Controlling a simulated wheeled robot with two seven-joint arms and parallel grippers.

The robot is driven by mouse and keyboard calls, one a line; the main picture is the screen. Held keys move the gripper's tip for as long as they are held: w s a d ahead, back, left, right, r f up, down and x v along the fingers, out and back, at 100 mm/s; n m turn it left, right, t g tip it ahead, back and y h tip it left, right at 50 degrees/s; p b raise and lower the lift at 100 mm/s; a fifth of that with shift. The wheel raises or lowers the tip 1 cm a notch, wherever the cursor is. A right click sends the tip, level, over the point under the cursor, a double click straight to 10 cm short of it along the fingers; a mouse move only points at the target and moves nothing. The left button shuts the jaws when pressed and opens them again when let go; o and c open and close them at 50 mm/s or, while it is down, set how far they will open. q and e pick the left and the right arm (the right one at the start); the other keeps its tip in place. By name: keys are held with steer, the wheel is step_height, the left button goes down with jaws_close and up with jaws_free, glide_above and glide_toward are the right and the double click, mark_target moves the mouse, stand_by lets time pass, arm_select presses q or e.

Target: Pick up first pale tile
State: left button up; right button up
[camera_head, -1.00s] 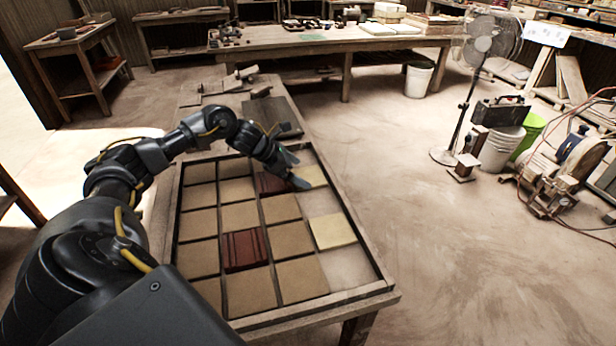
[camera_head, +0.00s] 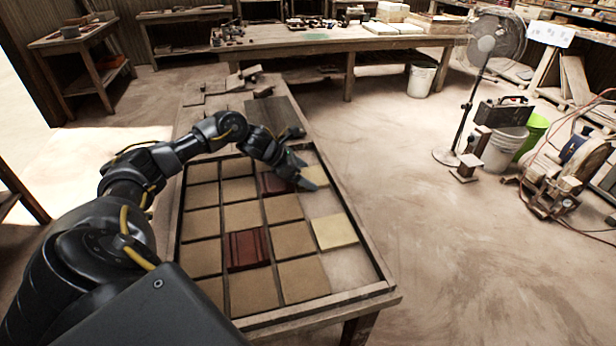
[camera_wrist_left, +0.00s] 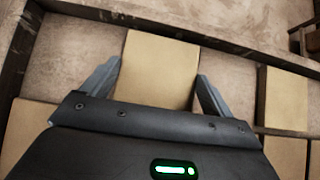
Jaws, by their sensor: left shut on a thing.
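The first pale tile (camera_head: 318,174) is at the far right of the framed tray, partly hidden by my left gripper (camera_head: 306,170). In the left wrist view, this tile (camera_wrist_left: 158,68) lies between the two fingers of my left gripper (camera_wrist_left: 157,85), which is shut on it. The tile appears low in the tray; I cannot tell if it is lifted. A second pale tile (camera_head: 335,232) lies nearer in the same right column. My right gripper is not in view.
The wooden tray frame (camera_head: 366,250) holds several tan tiles (camera_head: 250,288) and dark red tiles (camera_head: 246,250). Bare tray floor (camera_head: 348,268) shows in the right column. A dark board (camera_head: 275,113) lies beyond the tray. Open floor is to the right.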

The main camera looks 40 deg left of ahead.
arm_select(q)
steer(key=shift+r, duration=0.15)
steer(key=shift+r, duration=0.2)
step_height(320, 180, up, 2)
steer(key=shift+w+r+b, duration=0.1)
steer(key=shift+r+b, duration=0.05)
steer(key=shift+b, duration=0.3)
steer(key=a+r, duration=1)
steer(key=a, duration=0.4)
steer(key=shift+p, duration=0.3)
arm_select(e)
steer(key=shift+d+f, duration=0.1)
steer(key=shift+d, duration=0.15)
